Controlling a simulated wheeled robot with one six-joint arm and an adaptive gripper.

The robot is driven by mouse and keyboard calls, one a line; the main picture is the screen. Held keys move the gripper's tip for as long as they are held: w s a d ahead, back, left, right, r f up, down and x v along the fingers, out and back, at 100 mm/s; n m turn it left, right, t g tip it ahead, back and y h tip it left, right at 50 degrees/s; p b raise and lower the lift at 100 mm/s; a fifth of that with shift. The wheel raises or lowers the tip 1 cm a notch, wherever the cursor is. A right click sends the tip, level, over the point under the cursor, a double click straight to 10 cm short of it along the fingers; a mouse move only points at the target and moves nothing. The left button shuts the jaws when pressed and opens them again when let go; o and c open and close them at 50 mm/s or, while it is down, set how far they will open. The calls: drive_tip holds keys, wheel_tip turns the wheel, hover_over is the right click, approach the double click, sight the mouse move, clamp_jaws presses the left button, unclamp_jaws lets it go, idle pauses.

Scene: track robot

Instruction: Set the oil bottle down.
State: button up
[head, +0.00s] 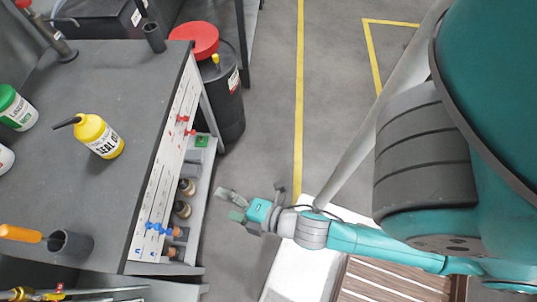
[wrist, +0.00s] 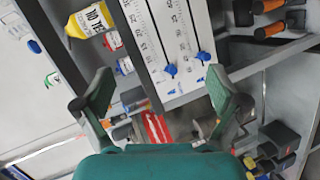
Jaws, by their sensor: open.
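The oil bottle (head: 98,137), yellow with a white label and a dark spout, stands on the grey workbench top (head: 100,210) in the head view. Its spout points left. My gripper (head: 235,204) is to the right of the bench's front edge, well apart from the bottle. In the wrist view my gripper (wrist: 150,90) has its two fingers spread with nothing held between them. A yellow bottle (wrist: 88,20) with a white label shows at the upper left there; I cannot tell if it is the same one.
A green-lidded tub (head: 17,108), a grey cup (head: 70,244) and an orange-handled tool (head: 20,234) are on the bench. Shelves with jars (head: 182,209) sit under its front edge. A dark drum with a red lid (head: 196,40) stands behind. The grey floor (head: 270,100) is clear.

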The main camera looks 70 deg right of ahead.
drive_tip(key=s+d+r+m, duration=0.1)
drive_tip(key=s+r+m, duration=0.2)
drive_tip(key=s+m, duration=0.4)
drive_tip(key=s+d+r+m, duration=0.1)
drive_tip(key=s+r+m, duration=0.2)
drive_tip(key=s+m, duration=0.4)
drive_tip(key=shift+s+m+h, duration=0.35)
drive_tip(key=shift+m+h, duration=0.05)
drive_tip(key=shift+m, duration=0.5)
